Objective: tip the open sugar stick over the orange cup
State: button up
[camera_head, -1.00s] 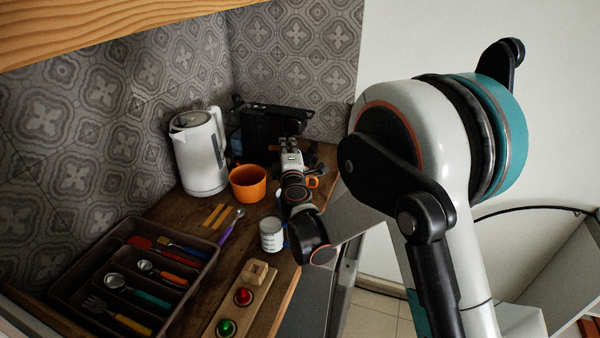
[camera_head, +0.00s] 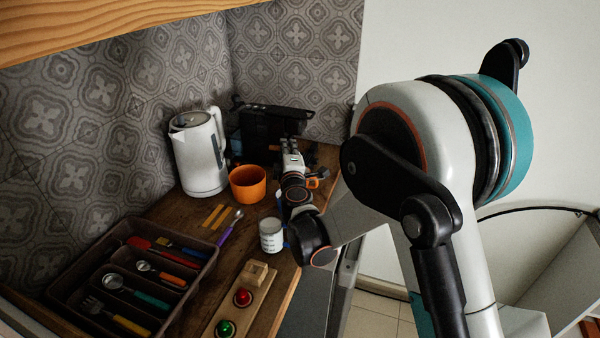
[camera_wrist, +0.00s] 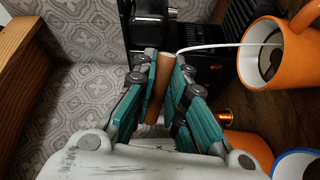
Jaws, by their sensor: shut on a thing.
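My gripper (camera_wrist: 168,92) is shut on a slim tan stick (camera_wrist: 158,88) with a pale end, held between its teal fingers. The orange cup (camera_wrist: 245,62) with a handle lies at the upper right of the wrist view, its mouth showing a dark inside. A thin white line, which looks like a stream of sugar, runs from the stick's pale end to the cup's mouth. In the head view the orange cup (camera_head: 313,183) is partly hidden beside my gripper, and the stick cannot be made out.
A wider orange container (camera_head: 248,186) stands left of my gripper, with a white kettle (camera_head: 200,155) behind it. A white mug (camera_head: 271,236) stands nearer. A dark machine (camera_head: 270,130) is at the back. A cutlery tray (camera_head: 75,262) and a wooden button board (camera_head: 240,300) lie in front.

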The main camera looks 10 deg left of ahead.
jog(key=shift+w+d+r+m+b, duration=0.1)
jog(key=shift+d+r+m+b, duration=0.15)
jog(key=shift+m, duration=0.9)
jog(key=shift+w+d+r+m+b, duration=0.1)
jog(key=shift+r+m+b, duration=0.1)
jog(key=shift+m, duration=0.95)
dwell(1.4)
jog(key=shift+d+f+m+b, duration=0.2)
jog(key=shift+f+m+b, duration=0.45)
jog(key=shift+m, duration=0.25)
dwell(0.5)
jog(key=shift+w+d+r+m+b, duration=0.1)
jog(key=shift+d+m+b, duration=0.05)
jog(key=shift+m, duration=0.45)
jog(key=shift+d+r+m+b, duration=0.1)
jog(key=shift+m+b, duration=0.05)
jog(key=shift+m, duration=0.45)
dwell(0.6)
dwell(0.9)
jog(key=n, duration=0.1)
jog(key=n+p, duration=0.1)
jog(key=shift+a+n, duration=0.3)
jog(key=shift+a, duration=0.05)
jog(key=shift+a+r+n+p, duration=0.1)
jog(key=shift+r+n+p, duration=0.35)
jog(key=shift+n+p, duration=0.05)
jog(key=shift+s, duration=0.2)
